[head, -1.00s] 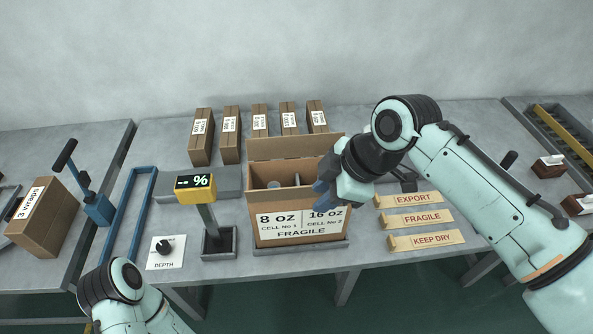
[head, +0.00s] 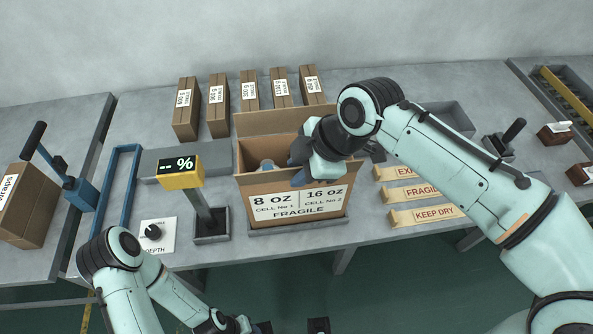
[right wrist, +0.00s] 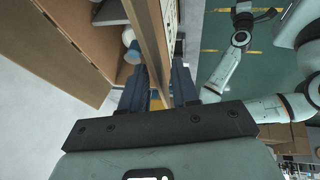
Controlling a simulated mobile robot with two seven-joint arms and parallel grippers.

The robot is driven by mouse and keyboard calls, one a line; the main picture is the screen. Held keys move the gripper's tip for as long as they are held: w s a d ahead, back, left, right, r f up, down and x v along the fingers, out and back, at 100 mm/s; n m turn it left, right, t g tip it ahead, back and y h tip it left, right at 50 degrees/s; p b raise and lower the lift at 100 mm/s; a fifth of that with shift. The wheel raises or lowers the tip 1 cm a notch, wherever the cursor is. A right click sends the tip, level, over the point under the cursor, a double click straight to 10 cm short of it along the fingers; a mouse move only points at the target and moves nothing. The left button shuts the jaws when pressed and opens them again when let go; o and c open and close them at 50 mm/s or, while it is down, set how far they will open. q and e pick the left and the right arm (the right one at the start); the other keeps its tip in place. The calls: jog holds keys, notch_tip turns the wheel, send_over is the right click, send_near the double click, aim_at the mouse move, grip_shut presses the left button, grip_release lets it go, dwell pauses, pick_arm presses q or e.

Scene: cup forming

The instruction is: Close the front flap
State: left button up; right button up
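The cardboard box (head: 243,190) stands open on the table, its back flap (head: 262,123) upright. Its labelled front panel (head: 300,200) reads 8 oz, 16 oz and FRAGILE; I cannot tell wall from front flap there. My right gripper (head: 300,170) is at the box's front right top edge. In the right wrist view its blue fingers (right wrist: 158,90) stand apart, one on each side of a cardboard panel (right wrist: 150,45), with gaps showing. A cup (head: 266,165) shows inside; the right side is hidden by my gripper. My left gripper (head: 290,327) is low, at the bottom edge, empty, fingers apart.
A display post (head: 180,172) stands just left of the box. Several closed boxes (head: 219,105) line the back. Wooden label strips (head: 415,193) lie to the right. A grey tray (head: 450,118) is behind my right arm. A blue frame (head: 118,190) lies at left.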

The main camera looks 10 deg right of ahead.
jog(key=shift+x, duration=0.8)
grip_shut()
